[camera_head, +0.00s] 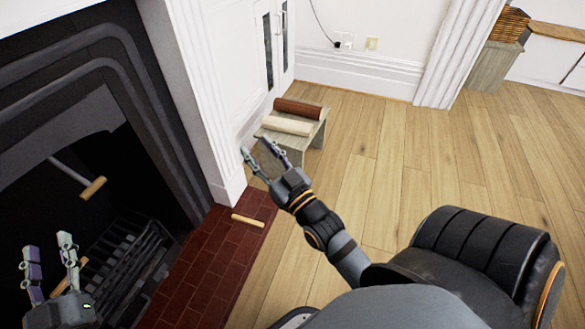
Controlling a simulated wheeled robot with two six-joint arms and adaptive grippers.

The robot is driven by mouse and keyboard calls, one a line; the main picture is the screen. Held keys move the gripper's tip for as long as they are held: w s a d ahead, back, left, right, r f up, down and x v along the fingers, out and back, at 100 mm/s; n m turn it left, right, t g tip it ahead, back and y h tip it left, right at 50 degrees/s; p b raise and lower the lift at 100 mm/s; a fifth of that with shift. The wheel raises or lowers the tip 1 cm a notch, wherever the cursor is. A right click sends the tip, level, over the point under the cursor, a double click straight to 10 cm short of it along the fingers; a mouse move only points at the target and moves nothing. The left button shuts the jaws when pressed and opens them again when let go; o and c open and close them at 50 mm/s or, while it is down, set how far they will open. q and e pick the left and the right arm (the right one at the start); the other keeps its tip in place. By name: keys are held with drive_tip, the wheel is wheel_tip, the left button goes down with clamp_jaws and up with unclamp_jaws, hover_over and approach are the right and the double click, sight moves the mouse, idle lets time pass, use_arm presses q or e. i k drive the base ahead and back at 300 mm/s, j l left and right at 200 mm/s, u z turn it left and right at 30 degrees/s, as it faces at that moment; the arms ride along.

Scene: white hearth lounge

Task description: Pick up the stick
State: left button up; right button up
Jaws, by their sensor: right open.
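A short pale wooden stick (249,220) lies on the red brick hearth, below and left of my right gripper in the picture. My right gripper (257,152) is open and empty, its fingers in front of the small stool and apart from the stick. My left gripper (48,246) is at the lower left in front of the fireplace, its fingers spread apart. Another pale stick-like piece (82,264) shows partly behind a left finger; I cannot tell whether they touch. A third wooden piece (93,188) sits at the end of a metal rod inside the fireplace opening.
A small stool (317,137) bears a dark brown log (299,108) and a pale log (287,125). The black grate (130,262) and white fireplace column (190,100) are close by. The wooden floor (390,175) is clear on the right.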

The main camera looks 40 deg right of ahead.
sight(255, 223)
drive_tip(key=i+j+z, duration=0.15)
drive_tip(key=z, duration=0.3)
drive_tip(key=i+j+z, duration=0.25)
drive_tip(key=z, duration=0.15)
